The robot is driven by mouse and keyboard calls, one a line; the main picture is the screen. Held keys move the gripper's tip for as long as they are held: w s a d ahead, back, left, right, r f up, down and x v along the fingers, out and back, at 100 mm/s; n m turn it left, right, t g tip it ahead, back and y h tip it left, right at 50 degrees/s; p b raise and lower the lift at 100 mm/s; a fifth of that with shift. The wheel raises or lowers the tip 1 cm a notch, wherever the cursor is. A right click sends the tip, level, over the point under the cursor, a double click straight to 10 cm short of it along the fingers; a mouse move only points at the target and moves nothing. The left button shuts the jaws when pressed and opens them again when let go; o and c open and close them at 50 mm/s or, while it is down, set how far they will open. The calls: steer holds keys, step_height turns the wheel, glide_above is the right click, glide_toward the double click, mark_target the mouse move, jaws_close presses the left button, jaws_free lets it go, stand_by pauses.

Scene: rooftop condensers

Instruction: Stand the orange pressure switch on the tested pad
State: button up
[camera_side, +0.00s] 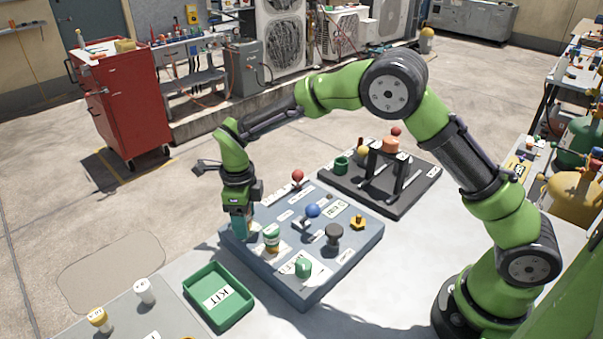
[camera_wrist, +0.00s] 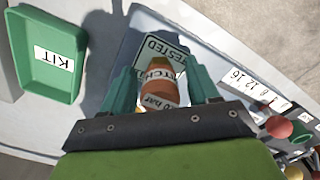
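The orange pressure switch (camera_wrist: 158,92), with white lettering bands, is between the fingers of my gripper (camera_wrist: 160,88) in the wrist view. My gripper appears shut on it. In the side view my gripper (camera_side: 239,224) points down over the left corner of the blue-grey board, and its fingers hide the switch. I cannot tell whether the switch touches the pad.
The board (camera_side: 305,292) carries a labelled green-and-orange cylinder (camera_side: 271,241), a blue ball (camera_side: 313,210), a dark knob (camera_side: 334,234) and a green block (camera_side: 303,267). A green KIT bin (camera_side: 218,297) stands at its front left. A dark rack base (camera_side: 400,207) lies behind.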

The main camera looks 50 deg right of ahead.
step_height(320, 180, up, 12)
steer(key=shift+f, duration=0.1)
steer(key=shift+d+r, duration=0.1)
steer(key=shift+r, duration=0.3)
steer(key=s+d+r+n+t+y, duration=0.1)
steer(key=s+d+r+n+t, duration=0.1)
steer(key=s+d+r+n, duration=0.45)
steer(key=s+d+r+n+t+y, duration=0.1)
steer(key=s+d+r+n+t, duration=0.2)
steer(key=s+n, duration=0.65)
steer(key=s+d+f+n+t, duration=0.2)
steer(key=s+n, duration=0.6)
steer(key=shift+s+d, duration=0.2)
steer(key=shift+d, duration=0.05)
